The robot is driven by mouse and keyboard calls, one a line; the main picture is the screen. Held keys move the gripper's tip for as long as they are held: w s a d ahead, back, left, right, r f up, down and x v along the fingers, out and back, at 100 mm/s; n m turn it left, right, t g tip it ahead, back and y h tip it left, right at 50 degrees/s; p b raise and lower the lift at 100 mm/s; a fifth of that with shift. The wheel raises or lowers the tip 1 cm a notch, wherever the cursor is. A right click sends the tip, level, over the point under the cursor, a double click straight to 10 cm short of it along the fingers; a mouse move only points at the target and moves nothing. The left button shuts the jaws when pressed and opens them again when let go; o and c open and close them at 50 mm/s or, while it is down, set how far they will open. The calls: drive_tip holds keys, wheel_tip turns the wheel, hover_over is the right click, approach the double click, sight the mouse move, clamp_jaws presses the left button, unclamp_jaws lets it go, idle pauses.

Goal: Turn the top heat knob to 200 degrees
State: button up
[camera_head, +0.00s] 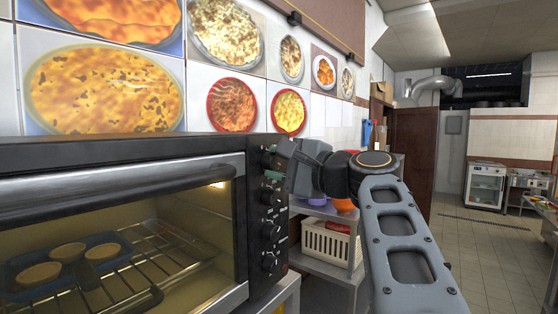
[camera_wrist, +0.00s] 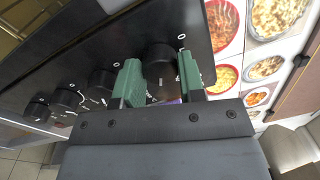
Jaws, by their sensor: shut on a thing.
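The top heat knob (camera_wrist: 159,66) is black and round, on the dark control panel of a countertop oven. In the wrist view it sits between the two green fingers of my gripper (camera_wrist: 161,80), which is shut on it. In the head view my gripper (camera_head: 272,163) reaches the top of the oven panel from the right and hides most of that knob. The knob's pointer and the degree marks around it are too small or covered to read.
Several more black knobs run down the panel, such as a lower knob (camera_head: 270,230). The oven (camera_head: 120,160) has a lit interior with a wire rack and a blue tray (camera_head: 70,282). A shelf with a white basket (camera_head: 325,243) stands right of it.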

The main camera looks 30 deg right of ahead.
drive_tip(key=shift+m, duration=0.5)
drive_tip(key=o, duration=0.9)
drive_tip(key=shift+s, duration=0.1)
drive_tip(key=b+v, duration=0.2)
drive_tip(key=v, duration=1.1)
drive_tip(key=shift+s+d, duration=0.15)
drive_tip(key=shift+s, duration=0.1)
